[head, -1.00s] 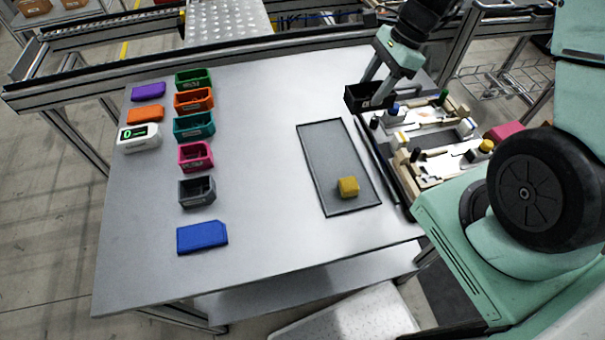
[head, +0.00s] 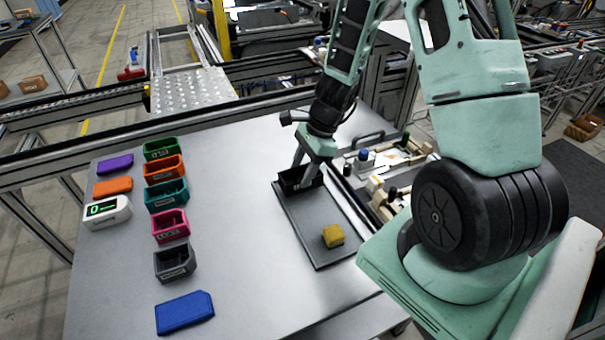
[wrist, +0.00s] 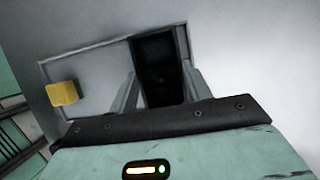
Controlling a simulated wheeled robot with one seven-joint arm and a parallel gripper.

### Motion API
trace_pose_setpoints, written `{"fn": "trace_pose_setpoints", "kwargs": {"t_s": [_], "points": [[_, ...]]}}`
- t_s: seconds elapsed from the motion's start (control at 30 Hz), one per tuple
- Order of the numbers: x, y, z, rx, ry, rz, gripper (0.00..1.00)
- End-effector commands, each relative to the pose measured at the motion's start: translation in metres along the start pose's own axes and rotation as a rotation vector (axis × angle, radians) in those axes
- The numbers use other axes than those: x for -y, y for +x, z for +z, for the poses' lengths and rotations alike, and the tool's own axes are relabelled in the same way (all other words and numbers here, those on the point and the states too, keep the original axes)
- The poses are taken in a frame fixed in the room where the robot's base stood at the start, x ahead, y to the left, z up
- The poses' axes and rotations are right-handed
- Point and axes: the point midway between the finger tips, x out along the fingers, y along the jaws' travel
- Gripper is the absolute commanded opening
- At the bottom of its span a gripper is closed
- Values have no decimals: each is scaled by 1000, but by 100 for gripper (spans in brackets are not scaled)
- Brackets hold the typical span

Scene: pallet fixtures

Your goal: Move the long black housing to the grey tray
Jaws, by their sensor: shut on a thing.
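The long black housing (head: 297,180) is held between the fingers of my gripper (head: 308,170), over the far end of the grey tray (head: 296,228). In the wrist view the black housing (wrist: 158,72) sits between my two fingers (wrist: 160,88), with the grey tray (wrist: 90,58) below and to the left. I cannot tell whether the housing touches the tray floor. A yellow block (head: 333,235) lies in the near part of the tray; it also shows in the wrist view (wrist: 62,93).
Left on the table stand open bins in green (head: 160,148), orange, teal, pink and grey (head: 174,262). Beside them are purple and orange pieces, a white display (head: 107,212) and a blue piece (head: 184,312). A fixture pallet (head: 385,165) lies right of the tray. The table's middle is clear.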

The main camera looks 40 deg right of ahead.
Motion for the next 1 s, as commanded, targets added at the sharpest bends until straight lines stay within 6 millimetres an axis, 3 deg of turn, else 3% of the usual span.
{"fn": "trace_pose_setpoints", "kwargs": {"t_s": [0.1,0.5,0.53,0.6,1.0], "points": [[0,11,-4,1,1,1,23],[0,16,-6,0,0,0,23],[0,14,-6,0,-1,0,57],[0,14,-6,0,-1,0,70],[1,5,-4,-1,-2,-2,70]]}}
